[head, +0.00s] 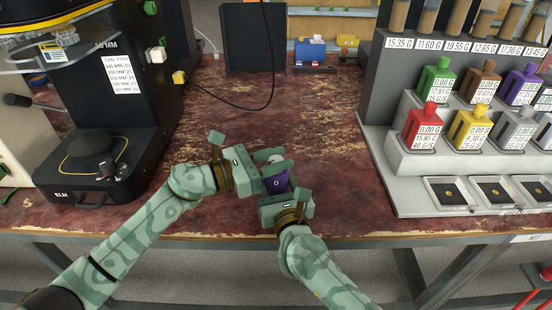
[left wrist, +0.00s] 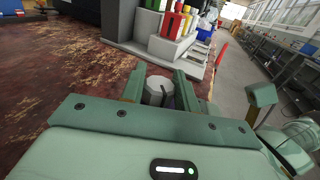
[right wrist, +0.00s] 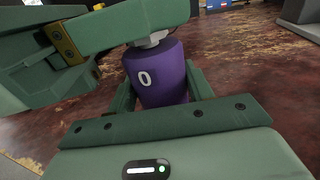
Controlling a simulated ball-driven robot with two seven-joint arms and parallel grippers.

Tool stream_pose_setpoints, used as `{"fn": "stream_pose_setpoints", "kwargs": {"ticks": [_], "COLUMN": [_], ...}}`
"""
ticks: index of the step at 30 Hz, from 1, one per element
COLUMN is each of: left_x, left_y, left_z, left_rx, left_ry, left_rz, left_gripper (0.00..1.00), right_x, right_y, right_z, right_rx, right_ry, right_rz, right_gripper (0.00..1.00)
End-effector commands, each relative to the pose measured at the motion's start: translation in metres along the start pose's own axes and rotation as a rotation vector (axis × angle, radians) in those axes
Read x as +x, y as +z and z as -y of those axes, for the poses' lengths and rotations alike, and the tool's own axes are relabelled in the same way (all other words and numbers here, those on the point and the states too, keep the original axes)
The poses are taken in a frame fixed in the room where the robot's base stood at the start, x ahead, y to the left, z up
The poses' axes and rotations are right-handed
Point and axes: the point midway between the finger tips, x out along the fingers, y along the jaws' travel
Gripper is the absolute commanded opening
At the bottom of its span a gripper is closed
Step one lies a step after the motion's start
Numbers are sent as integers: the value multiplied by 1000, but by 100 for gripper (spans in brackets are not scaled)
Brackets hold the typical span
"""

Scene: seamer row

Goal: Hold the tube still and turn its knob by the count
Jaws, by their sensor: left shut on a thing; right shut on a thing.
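The tube has a purple body (head: 277,184) with a pale grey, many-sided knob (head: 275,159) at its far end. In the right wrist view the purple body (right wrist: 158,75) stands nearly upright and shows a white "0"; a short pale neck (right wrist: 150,40) rises above it. My right gripper (head: 285,195) is shut around the purple body. My left gripper (head: 273,166) comes in from the left and is shut on the pale knob, which shows between its fingers in the left wrist view (left wrist: 157,91). My left fingers hide part of the knob.
A stepped grey rack (head: 385,165) with coloured, labelled bottles stands at right, with small trays (head: 497,191) before it. A black machine (head: 110,160) stands at left. A black cable (head: 262,100) lies behind my grippers. The worn red tabletop (head: 320,130) is clear between rack and grippers.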

Motion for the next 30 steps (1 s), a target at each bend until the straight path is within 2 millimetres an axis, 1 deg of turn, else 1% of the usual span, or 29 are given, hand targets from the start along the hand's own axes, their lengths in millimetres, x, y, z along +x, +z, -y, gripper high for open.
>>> {"fn": "stream_pose_setpoints", "kwargs": {"ticks": [8,21,30], "left_x": [0,1,0], "left_y": [-2,-3,-4], "left_z": [-2,-2,-1], "left_rx": [0,2,1], "left_ry": [-76,-369,-494], "left_rz": [-9,-9,-9], "left_gripper": [8,8,8], "right_x": [0,0,0], "right_y": [-1,0,0], "right_z": [0,0,-1], "right_rx": [-1,-1,-1], "right_ry": [0,1,2], "right_rz": [-1,0,1], "right_gripper": [25,25,25]}}
